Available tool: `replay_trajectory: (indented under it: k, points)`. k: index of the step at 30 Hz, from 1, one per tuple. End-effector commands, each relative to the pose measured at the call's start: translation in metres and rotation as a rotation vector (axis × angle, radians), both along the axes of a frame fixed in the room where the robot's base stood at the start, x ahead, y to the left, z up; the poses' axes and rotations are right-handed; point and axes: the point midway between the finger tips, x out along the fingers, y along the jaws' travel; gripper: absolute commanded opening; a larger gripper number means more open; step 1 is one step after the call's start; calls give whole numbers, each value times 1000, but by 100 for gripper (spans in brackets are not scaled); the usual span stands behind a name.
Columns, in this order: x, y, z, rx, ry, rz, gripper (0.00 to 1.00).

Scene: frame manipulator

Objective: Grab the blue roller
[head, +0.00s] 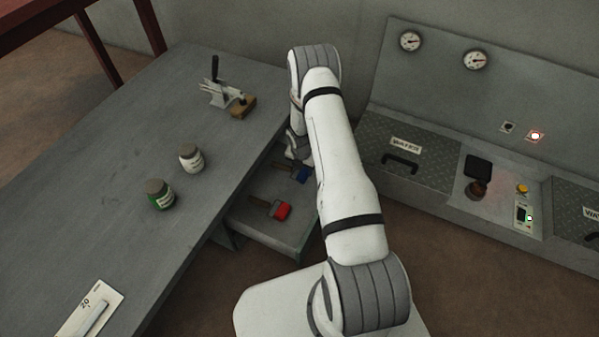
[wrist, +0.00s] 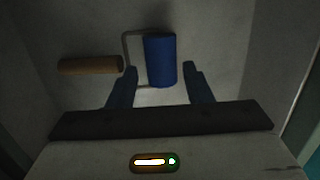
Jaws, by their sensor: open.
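The blue roller lies in the open drawer (head: 262,228) under the workbench; its blue head (head: 303,175) shows beside my arm in the head view. In the wrist view the blue roller (wrist: 160,60) has its head upright in the picture and its wooden handle (wrist: 90,64) pointing left. My gripper (wrist: 162,75) is open, with one finger on each side of the lower part of the blue head. I cannot tell whether the fingers touch it. In the head view my arm mostly hides the gripper.
A red roller (head: 271,208) lies in the same drawer, nearer the front. On the workbench (head: 120,110) stand a green jar (head: 159,195), a white jar (head: 191,158) and a clamp-like tool (head: 217,92) by a wooden block (head: 243,107). A control console (head: 430,165) stands at right.

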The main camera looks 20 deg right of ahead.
Motion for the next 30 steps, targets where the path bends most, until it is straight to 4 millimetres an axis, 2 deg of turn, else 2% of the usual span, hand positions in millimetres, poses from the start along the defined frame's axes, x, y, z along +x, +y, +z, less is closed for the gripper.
replay_trajectory:
  k: [1,6,13,27,30]
  points:
    - [0,-2,-14,1,2,-1,46]
    - [2,-4,-35,0,1,0,46]
    - [2,-4,-34,0,0,0,46]
    - [3,-3,-34,0,0,1,9]
    - [3,-3,-34,0,0,1,9]
